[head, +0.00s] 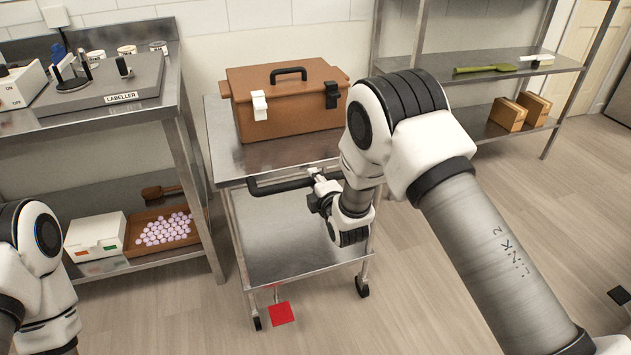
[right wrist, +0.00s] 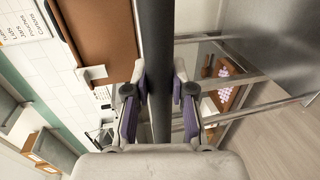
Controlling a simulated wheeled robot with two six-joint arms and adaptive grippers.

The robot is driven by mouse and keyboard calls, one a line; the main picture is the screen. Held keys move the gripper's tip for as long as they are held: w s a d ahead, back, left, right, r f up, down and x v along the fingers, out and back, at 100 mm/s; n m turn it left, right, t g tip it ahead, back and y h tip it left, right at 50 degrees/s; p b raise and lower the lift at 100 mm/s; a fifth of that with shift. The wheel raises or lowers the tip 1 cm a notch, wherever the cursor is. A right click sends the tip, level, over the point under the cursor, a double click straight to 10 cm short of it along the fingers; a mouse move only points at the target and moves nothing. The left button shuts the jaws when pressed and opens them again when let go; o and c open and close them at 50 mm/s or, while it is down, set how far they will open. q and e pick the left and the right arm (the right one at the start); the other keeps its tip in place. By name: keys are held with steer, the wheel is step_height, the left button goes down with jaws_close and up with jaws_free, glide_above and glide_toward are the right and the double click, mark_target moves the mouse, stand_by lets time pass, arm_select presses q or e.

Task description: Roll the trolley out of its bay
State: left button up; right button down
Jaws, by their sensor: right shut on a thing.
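The metal trolley (head: 290,265) stands between the labeller bench and the shelf rack, with a brown case (head: 295,115) on its top shelf. Its black push handle (head: 275,187) runs along the near edge. My right gripper (head: 318,180) is at the handle, and my arm hides the handle's right part. In the right wrist view the purple-padded fingers of my right gripper (right wrist: 161,100) are closed around the dark handle bar (right wrist: 157,55). A red pedal (head: 281,314) sits low at the trolley's front. My left arm shows at the left edge; its gripper is out of view.
The labeller bench (head: 190,125) stands close on the left, with a tray of pale sweets (head: 188,240) on its lower shelf. The shelf rack (head: 555,65) stands on the right.

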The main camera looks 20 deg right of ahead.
steer(key=shift+s, duration=0.2)
steer(key=c, duration=1)
jaws_free()
steer(key=shift+w, duration=0.1)
steer(key=shift+o, duration=0.2)
steer(key=s+r, duration=0.2)
steer(key=s, duration=0.9)
steer(key=shift+s+d+r, duration=0.15)
steer(key=shift+s, duration=0.2)
